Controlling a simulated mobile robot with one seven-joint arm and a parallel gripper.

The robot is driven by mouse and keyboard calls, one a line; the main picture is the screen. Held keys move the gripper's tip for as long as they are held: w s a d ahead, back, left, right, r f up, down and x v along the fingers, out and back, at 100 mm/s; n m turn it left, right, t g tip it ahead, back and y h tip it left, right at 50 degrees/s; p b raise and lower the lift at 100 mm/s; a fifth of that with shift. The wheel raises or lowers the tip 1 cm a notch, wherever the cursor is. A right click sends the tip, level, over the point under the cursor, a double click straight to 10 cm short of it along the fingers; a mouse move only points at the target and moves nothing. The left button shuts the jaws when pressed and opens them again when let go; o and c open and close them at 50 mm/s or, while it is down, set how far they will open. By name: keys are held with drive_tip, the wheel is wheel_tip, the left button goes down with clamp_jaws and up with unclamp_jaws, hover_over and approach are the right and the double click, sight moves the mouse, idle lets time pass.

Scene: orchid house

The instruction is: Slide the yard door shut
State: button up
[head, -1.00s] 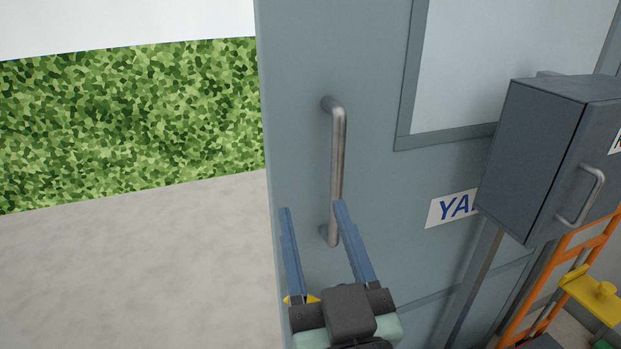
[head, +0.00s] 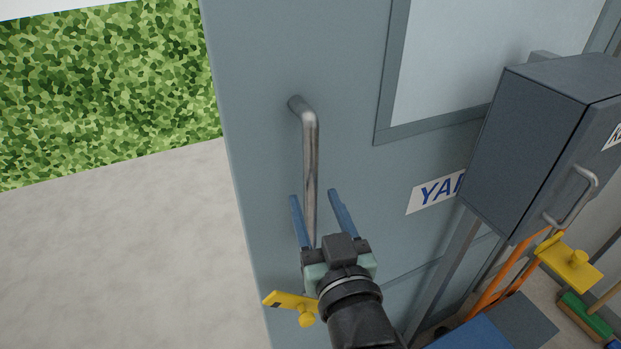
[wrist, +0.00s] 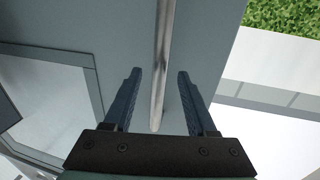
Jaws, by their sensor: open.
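The yard door (head: 262,180) is a grey-blue panel with a window and a sign reading "YA…", partly hidden by a cabinet. To the left of its edge the doorway is open to the outside. A steel bar handle (head: 309,150) stands upright near that edge. My gripper (head: 315,193) is open at the lower part of the handle, its blue fingers on either side of the bar. In the wrist view the handle (wrist: 160,60) runs between the two fingers, with a gap on each side. The handle's lower end is hidden behind my gripper in the head view.
A dark grey cabinet (head: 520,150) with its own handle juts out at the right. Yellow fittings (head: 568,262), an orange frame (head: 497,283) and a green-headed brush (head: 588,318) are below it. Bare floor and a green hedge (head: 100,85) lie through the opening.

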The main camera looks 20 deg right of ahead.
sight(312, 195)
drive_tip(key=shift+w+d+p, duration=0.2)
drive_tip(key=shift+w+p, duration=0.1)
drive_tip(key=shift+w, duration=0.7)
drive_tip(key=shift+w+d+p, duration=0.15)
drive_tip(key=shift+w+p, duration=0.1)
drive_tip(key=shift+w, duration=0.75)
clamp_jaws()
